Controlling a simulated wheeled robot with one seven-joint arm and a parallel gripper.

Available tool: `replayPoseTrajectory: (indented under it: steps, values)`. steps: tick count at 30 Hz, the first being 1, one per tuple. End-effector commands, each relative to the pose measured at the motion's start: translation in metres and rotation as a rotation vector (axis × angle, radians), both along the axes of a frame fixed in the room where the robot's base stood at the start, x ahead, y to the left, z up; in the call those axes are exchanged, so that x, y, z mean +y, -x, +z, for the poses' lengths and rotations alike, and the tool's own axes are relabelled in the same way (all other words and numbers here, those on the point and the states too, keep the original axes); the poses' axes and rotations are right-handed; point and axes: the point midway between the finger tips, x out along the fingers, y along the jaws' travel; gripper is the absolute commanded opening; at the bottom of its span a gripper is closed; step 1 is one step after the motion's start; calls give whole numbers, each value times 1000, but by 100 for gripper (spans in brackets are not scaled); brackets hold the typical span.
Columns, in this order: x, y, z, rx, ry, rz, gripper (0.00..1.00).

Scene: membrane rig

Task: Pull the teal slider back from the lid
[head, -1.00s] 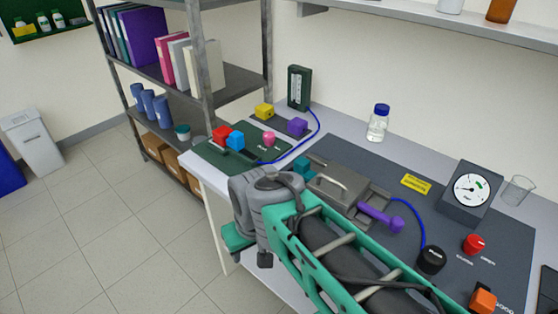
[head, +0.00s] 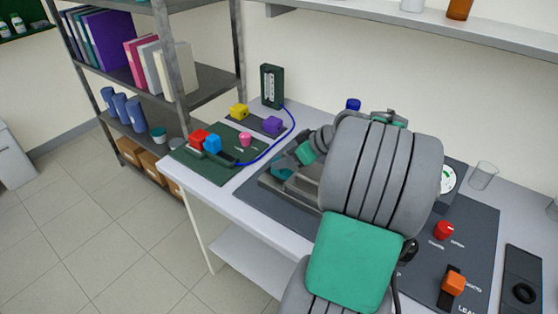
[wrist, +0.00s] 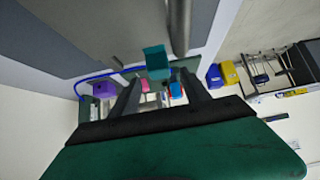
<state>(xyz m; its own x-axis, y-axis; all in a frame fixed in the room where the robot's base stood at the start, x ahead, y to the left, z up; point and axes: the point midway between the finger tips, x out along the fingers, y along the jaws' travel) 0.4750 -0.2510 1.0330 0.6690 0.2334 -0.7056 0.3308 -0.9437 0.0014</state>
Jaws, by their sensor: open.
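My gripper (wrist: 160,80) is open, with a finger on each side and nothing held. I cannot tell whether a finger touches the slider. A grey bar (wrist: 180,25), likely the lid's handle, is close above.
A green panel (head: 186,157) with red, blue and pink controls lies to the left. Yellow (head: 238,110) and purple (head: 272,124) blocks stand behind it. A blue cable (head: 262,158) curves between them and the lid. A red knob (head: 444,230) and orange block (head: 453,282) are at right.

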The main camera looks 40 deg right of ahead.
Motion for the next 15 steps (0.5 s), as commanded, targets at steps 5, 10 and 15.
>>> replayPoseTrajectory:
  steps: [5, 10, 15]
  values:
    - [9, -22, -22, 3, -3, 1, 55]
    - [10, -29, -31, 2, 0, -1, 55]
    - [10, -29, -31, 2, 1, -1, 55]
